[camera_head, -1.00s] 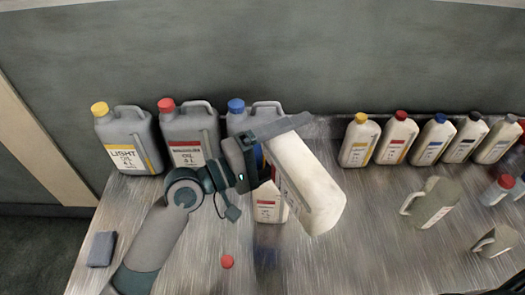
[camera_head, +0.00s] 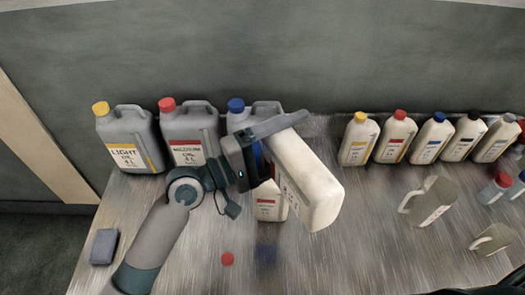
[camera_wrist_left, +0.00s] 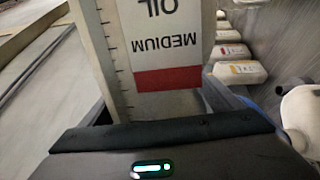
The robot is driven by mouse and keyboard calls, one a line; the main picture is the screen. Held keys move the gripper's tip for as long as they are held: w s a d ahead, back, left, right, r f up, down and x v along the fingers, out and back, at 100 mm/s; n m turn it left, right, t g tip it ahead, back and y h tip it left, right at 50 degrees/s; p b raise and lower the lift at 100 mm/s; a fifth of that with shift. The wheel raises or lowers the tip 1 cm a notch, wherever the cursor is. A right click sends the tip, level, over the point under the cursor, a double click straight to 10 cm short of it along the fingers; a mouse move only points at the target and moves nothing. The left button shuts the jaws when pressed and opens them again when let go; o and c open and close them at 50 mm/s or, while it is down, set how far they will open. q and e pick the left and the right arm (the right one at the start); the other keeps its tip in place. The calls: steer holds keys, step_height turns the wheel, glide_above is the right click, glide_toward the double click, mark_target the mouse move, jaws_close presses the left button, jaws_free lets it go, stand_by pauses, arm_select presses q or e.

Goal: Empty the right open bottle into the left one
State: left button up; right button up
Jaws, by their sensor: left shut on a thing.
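My left gripper (camera_head: 284,140) is shut on a white bottle (camera_head: 308,188) and holds it tilted above the table. Its base points to the lower right and its upper end to the upper left. Its neck is hidden behind the gripper. In the left wrist view the held bottle (camera_wrist_left: 118,55) shows an upside-down "MEDIUM OIL" label with a red band. A second white bottle with a red label (camera_head: 267,208) stands below and partly behind the held one; its mouth is hidden. I cannot see any oil flowing. My right gripper is not in view.
A loose red cap (camera_head: 227,259) lies on the table (camera_head: 340,265) in front. Grey canisters (camera_head: 190,135) stand at the back left, and several white bottles (camera_head: 395,138) at the back right. Jugs (camera_head: 432,203) stand at the right, and a dark block (camera_head: 104,247) lies at the left.

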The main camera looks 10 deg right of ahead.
arm_select(q)
steer(key=shift+s+r, duration=0.1)
steer(key=shift+w+p, duration=0.2)
steer(key=shift+p, duration=0.1)
steer(key=shift+s+r+n, duration=0.1)
steer(key=shift+s+n, duration=0.05)
steer(key=shift+n, duration=0.15)
steer(key=shift+w, duration=0.2)
steer(key=shift+s+p, duration=0.15)
steer(key=shift+p, duration=0.2)
steer(key=shift+w, duration=0.25)
steer(key=shift+s+a+n, duration=0.1)
steer(key=shift+s+n, duration=0.1)
steer(key=shift+n, duration=0.1)
